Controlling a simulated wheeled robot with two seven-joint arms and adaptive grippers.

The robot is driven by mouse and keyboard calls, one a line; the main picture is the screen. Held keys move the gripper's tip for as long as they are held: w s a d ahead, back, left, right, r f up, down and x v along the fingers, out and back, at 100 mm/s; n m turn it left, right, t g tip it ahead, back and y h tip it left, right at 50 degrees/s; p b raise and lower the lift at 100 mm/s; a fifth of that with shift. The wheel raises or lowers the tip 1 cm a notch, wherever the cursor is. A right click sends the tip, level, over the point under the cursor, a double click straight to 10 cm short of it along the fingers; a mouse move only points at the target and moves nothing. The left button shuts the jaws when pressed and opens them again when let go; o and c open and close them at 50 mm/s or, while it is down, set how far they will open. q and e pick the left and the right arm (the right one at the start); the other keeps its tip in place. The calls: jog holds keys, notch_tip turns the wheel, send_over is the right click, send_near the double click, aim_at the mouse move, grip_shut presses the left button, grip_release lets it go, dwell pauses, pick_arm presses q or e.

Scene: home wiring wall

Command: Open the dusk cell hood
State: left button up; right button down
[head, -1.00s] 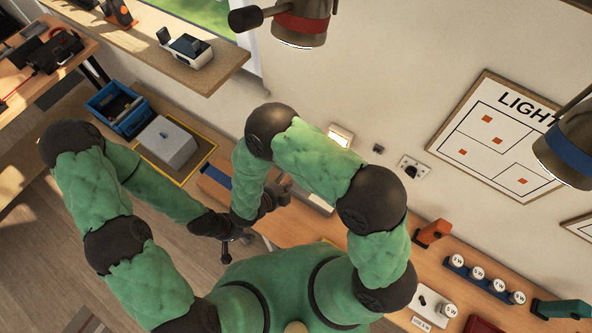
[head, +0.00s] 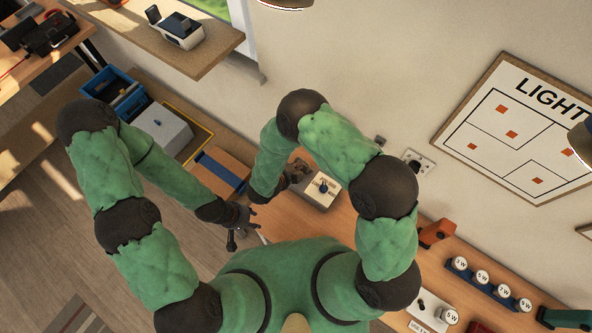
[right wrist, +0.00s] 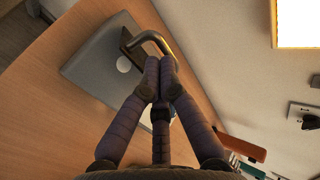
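In the right wrist view, a flat grey box (right wrist: 95,68) lies on the wooden bench. It carries a dark plate (right wrist: 128,40), a white round disc (right wrist: 123,64) and a curved metal bar (right wrist: 152,38). I cannot tell which part is the dusk cell hood. My right gripper (right wrist: 160,62) has its fingertips close together at the bar's end; whether the bar is between them is unclear. In the head view, my right gripper (head: 298,172) is beside a grey box with a pale top and dark knob (head: 318,192). My left gripper (head: 240,226) is empty, its fingers apart, near the bench's front edge.
Lamp holders (head: 480,280) stand to the right. A wall socket (head: 416,162) and a lit panel (right wrist: 298,22) are on the wall.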

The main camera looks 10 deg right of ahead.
jog(key=shift+w+d+f, duration=0.25)
jog(key=shift+w+f, duration=0.05)
jog(key=shift+r, duration=0.1)
jog(key=shift+w+d, duration=0.15)
jog(key=shift+d, duration=0.05)
dwell(0.3)
